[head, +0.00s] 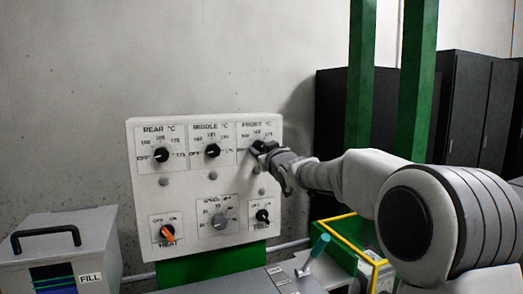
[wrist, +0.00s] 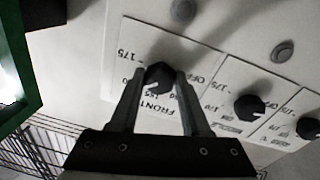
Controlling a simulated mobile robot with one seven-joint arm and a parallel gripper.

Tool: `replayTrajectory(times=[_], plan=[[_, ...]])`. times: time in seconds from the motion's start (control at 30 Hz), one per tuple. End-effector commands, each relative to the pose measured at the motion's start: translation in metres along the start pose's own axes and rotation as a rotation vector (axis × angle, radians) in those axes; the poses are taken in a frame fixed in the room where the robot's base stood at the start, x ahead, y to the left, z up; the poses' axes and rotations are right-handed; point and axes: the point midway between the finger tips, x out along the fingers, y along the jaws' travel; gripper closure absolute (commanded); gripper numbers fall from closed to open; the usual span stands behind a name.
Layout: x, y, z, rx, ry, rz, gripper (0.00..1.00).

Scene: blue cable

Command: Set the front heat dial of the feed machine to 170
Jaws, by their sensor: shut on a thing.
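The front heat dial (head: 258,146) is a black round knob at the upper right of the white control panel, largely covered by my gripper (head: 272,155) in the head view. In the wrist view, the dial (wrist: 159,75) sits between the two fingers of my gripper (wrist: 158,78), which are shut on its sides. A short white mark on the knob points to the lower left of the picture, towards the small numbers. The fingers partly hide the scale, so I cannot tell the exact setting. The 175 label shows left of the knob.
The middle dial (head: 212,151) and rear dial (head: 161,155) are left of the front dial. Below are an orange-handled switch (head: 167,233), a grey speed knob (head: 219,221) and a small black knob (head: 262,215). A green post (head: 360,75) stands to the right.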

Motion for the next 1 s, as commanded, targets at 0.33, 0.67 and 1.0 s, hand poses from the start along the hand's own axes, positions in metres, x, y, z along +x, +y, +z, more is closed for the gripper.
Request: replayTrajectory(times=[0.33,0.67,1.0], plan=[[0.000,0.000,0.000,-0.001,0.000,0.000,0.23],[-0.010,0.001,0.000,-0.003,0.001,0.001,0.23],[-0.066,0.001,-0.001,-0.004,0.001,0.003,0.23]])
